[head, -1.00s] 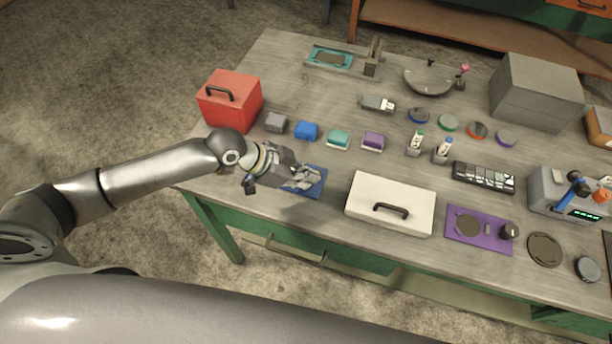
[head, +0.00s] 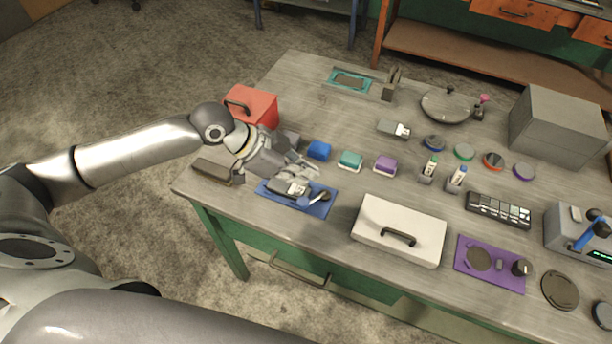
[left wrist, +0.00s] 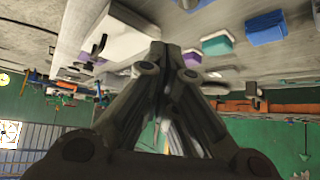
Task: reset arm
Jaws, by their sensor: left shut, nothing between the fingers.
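My left arm reaches in from the left in the head view. Its gripper (head: 306,168) is above the workbench, just behind a blue mat (head: 318,207). The gripper is shut and empty; in the left wrist view its fingers (left wrist: 168,62) meet at the tips. On the blue mat lie a grey and white device and a small blue-handled tool (head: 318,197). A red box (head: 255,105) with a dark handle stands behind the forearm, partly hidden by it. My right gripper is in neither view.
A white case (head: 385,222) and a purple mat (head: 490,280) lie to the right. Blue (head: 319,150), teal (head: 350,160) and purple (head: 385,166) blocks stand close by the gripper. A brown block (head: 214,171) sits at the bench's left edge.

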